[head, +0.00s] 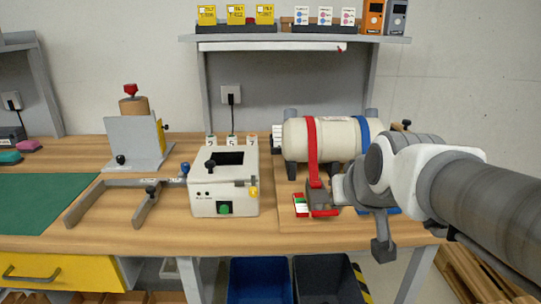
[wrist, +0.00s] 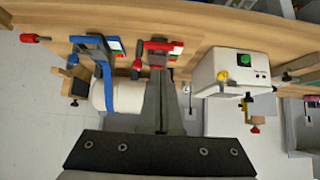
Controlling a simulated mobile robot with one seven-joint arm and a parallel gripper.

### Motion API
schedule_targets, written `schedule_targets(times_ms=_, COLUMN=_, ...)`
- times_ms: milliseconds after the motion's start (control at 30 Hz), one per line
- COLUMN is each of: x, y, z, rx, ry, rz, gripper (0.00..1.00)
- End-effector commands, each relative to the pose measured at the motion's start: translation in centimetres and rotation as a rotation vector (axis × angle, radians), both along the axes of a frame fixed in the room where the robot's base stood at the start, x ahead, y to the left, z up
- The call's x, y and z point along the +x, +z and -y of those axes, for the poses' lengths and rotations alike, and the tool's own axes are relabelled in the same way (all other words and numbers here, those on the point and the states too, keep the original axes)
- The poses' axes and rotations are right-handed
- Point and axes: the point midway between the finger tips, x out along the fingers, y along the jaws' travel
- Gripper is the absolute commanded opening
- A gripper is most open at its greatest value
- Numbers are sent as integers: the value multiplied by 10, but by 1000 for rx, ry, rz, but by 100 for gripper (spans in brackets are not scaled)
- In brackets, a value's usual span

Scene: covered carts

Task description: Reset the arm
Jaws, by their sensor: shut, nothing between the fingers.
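My gripper (wrist: 157,78) is shut and empty in the wrist view, its two fingers together. The fingertips point toward the red strap's buckle (wrist: 158,52); I cannot tell whether they touch it. In the head view my arm reaches in from the right, and my gripper (head: 342,190) is beside the red buckle (head: 318,198), partly hidden by my own wrist. A cream cylinder (head: 334,137) lies on a cradle behind it, crossed by a red strap (head: 312,150) and a blue strap (head: 366,134). The blue strap's buckle (wrist: 95,48) shows in the wrist view and is mostly hidden in the head view.
A white box with a green button (head: 224,180) stands left of the cylinder. A grey fixture (head: 135,145) and metal bracket (head: 110,185) are further left. A shelf (head: 290,39) is above. Blue and black bins (head: 260,262) are under the wooden bench (head: 290,238).

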Motion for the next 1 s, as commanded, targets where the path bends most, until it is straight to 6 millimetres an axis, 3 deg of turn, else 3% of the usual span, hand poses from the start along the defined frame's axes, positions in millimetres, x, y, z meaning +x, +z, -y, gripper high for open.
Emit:
schedule_targets(times_ms=133, x=-15, y=11, z=0, rx=0, ry=0, rz=2, gripper=0)
schedule_targets(times_ms=367, x=-33, y=10, z=-1, rx=1, ry=2, rz=-22, gripper=0)
schedule_targets(times_ms=467, x=-60, y=-5, z=-3, rx=1, ry=7, rz=-93, gripper=0)
schedule_targets(times_ms=633, x=-136, y=-47, z=-2, rx=0, ry=4, rz=-295, gripper=0)
schedule_targets(times_ms=667, x=-143, y=-43, z=-2, rx=-1, ry=1, rz=-318, gripper=0)
schedule_targets(times_ms=700, x=-139, y=-23, z=-1, rx=-1, ry=-1, rz=-311, gripper=0)
schedule_targets(times_ms=1000, x=-137, y=50, z=-1, rx=-1, ry=-1, rz=-309, gripper=0)
